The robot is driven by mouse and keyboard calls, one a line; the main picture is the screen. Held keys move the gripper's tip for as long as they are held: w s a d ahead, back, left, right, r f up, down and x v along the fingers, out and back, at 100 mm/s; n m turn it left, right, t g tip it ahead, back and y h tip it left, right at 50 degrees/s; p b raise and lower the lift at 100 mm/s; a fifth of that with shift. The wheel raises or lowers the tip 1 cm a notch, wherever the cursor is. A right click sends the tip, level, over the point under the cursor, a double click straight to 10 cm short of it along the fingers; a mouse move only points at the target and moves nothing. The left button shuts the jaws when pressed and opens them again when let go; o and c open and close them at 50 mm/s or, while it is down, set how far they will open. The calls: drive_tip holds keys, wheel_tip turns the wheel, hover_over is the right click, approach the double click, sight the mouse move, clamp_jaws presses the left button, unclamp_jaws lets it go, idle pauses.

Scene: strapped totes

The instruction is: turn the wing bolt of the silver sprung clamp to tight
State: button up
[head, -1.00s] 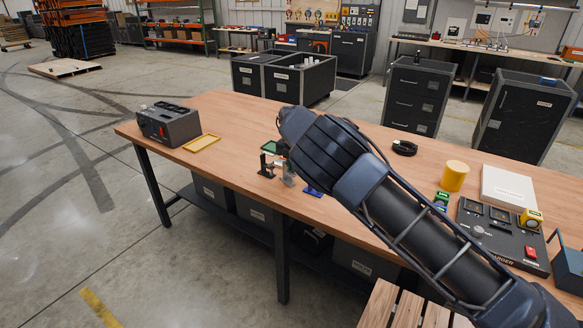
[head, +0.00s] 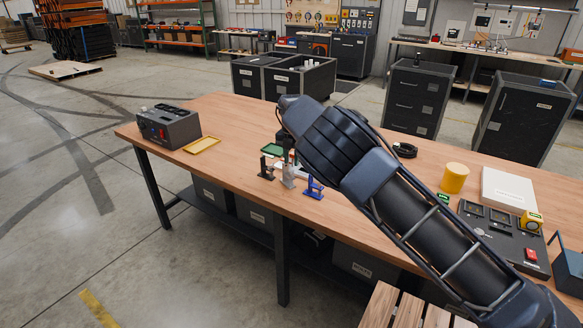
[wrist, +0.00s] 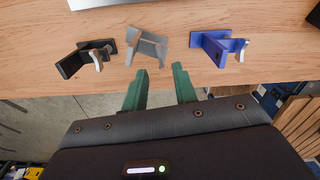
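The silver sprung clamp (wrist: 149,47) stands near the table's front edge, between a black clamp (wrist: 85,58) and a blue clamp (wrist: 220,47). In the head view the silver clamp (head: 288,176) is the middle one of the three, close under my wrist. Its wing bolt is too small to make out, so I cannot tell how it is turned. My gripper (wrist: 161,70) shows two green fingers, apart with nothing between them. In the wrist view their tips lie just below the silver clamp, apparently clear of it. In the head view my arm hides most of the gripper.
The black clamp (head: 266,169) and blue clamp (head: 313,188) stand close on either side. A yellow tray (head: 202,145) and dark grey box (head: 168,127) sit to the left. A yellow cylinder (head: 454,178) and charger (head: 505,240) stand to the right.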

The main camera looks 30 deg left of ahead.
sight(292, 172)
drive_tip(key=shift+r, duration=3)
